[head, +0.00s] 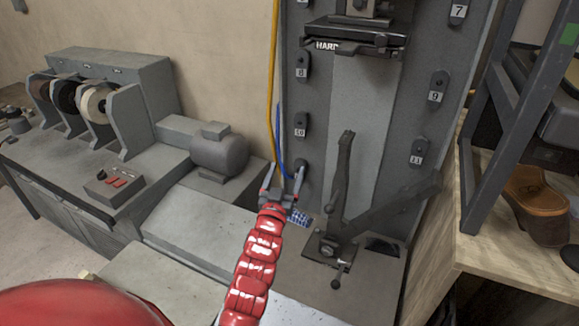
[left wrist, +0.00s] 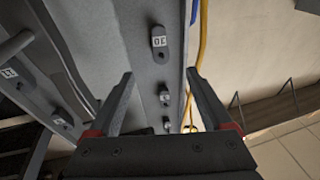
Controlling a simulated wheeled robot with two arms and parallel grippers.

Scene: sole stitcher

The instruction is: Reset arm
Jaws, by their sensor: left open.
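The grey sole stitcher panel (head: 300,95) stands upright with numbered dark knobs on its face. A dark metal arm (head: 344,175) rises near its foot, and a slanted bar (head: 395,205) runs up to the right from the same base. My left gripper (head: 284,178) is open and empty, left of the upright arm and close to a dark knob (head: 301,168) low on the panel's left side. Whether it touches that knob is unclear. In the left wrist view, the open fingers (left wrist: 160,82) frame the panel (left wrist: 120,45) and its knobs (left wrist: 158,42). My right gripper is out of view.
Yellow (head: 274,80) and blue (head: 281,145) cables run down the panel's left edge. A bench with grinding wheels (head: 95,103) and a grey motor (head: 220,152) stand left. A wooden shelf (head: 500,235) holding a brown shoe (head: 537,205) is right.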

